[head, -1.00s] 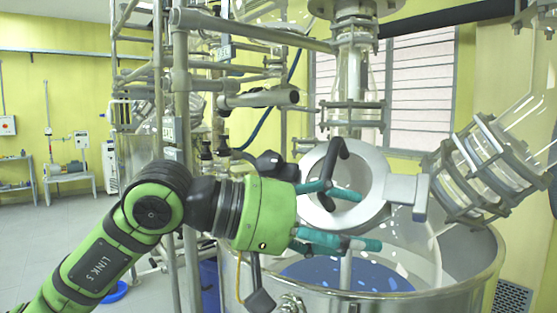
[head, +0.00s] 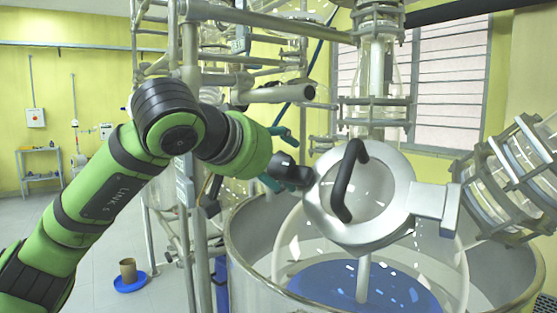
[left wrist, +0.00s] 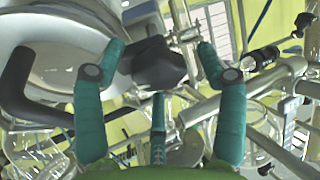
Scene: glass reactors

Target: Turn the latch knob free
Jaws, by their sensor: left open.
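The black latch knob (head: 292,172) sticks out at the left edge of the round metal hatch lid (head: 392,190). A bent black handle (head: 343,190) crosses the lid's face. My left gripper (head: 279,158) is at the knob, with its teal fingers partly hidden behind my green wrist. In the left wrist view the knob (left wrist: 158,65) lies between the spread fingers of my left gripper (left wrist: 161,50). Gaps show between it and both fingertips, so the gripper is open and not holding it. The lid (left wrist: 75,50) and handle (left wrist: 20,80) are at the left there. My right gripper is out of view.
The lid sits above a large steel vessel (head: 255,240) with a blue interior. Metal pipes and posts (head: 190,90) stand close behind my left arm. A clamped glass section (head: 510,175) is at the right. A brown pot (head: 128,270) stands on a blue dish on the floor.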

